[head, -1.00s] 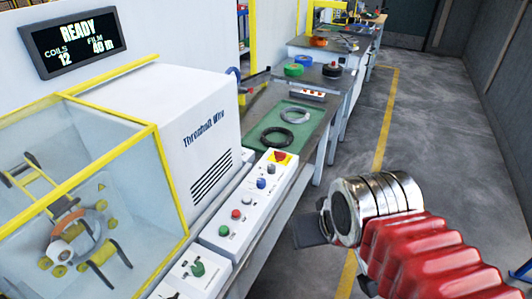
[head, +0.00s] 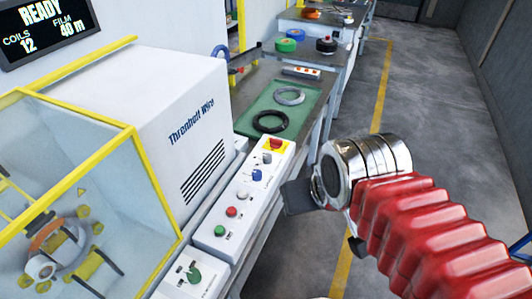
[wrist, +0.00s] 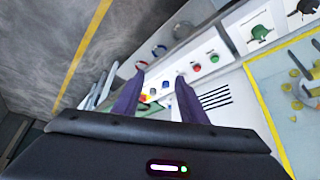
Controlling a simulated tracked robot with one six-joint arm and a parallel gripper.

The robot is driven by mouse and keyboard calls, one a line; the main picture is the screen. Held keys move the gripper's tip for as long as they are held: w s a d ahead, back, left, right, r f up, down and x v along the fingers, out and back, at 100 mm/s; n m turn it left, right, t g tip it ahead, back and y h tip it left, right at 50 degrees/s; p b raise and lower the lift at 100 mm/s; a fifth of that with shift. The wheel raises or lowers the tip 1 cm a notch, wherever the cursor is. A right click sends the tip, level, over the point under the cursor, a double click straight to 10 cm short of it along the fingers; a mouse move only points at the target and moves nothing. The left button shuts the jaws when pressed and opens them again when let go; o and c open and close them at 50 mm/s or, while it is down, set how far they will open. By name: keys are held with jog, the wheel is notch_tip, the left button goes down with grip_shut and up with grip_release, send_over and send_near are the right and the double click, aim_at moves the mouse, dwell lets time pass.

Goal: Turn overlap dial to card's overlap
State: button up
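A green dial (head: 193,273) sits on a white panel at the near end of the machine's control strip. It also shows at the upper right of the wrist view (wrist: 262,32), with a dark dial (wrist: 306,6) beyond it. Their labels are too small to read, so I cannot tell which is the overlap dial. No card with an overlap value is readable. My gripper (head: 298,197) hangs right of the control strip, apart from the dials. In the wrist view its two fingers (wrist: 159,80) are spread with nothing between them.
The control box (head: 243,195) carries several buttons, knobs and a red stop button on yellow. A yellow-framed clear guard (head: 130,215) stands left. A black coil (head: 270,121) and a grey coil (head: 289,96) lie on a green mat. The screen (head: 45,28) reads READY. The floor at right is clear.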

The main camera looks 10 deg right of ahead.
jog(key=shift+o, duration=0.7)
jog(key=shift+w+r, duration=0.35)
jog(key=shift+w, duration=0.2)
jog(key=w+r+n+g, duration=0.2)
jog(key=w+r, duration=0.1)
jog(key=w, duration=0.6)
jog(key=n+g, duration=0.4)
jog(key=n, duration=0.3)
send_over(267, 156)
notch_tip(267, 156, down, 10)
jog(key=shift+w+d+f, duration=0.15)
jog(key=shift+f, duration=0.05)
jog(key=shift+f, duration=0.1)
notch_tip(267, 156, down, 14)
jog(key=shift+r, duration=0.2)
jog(key=shift+c, duration=0.2)
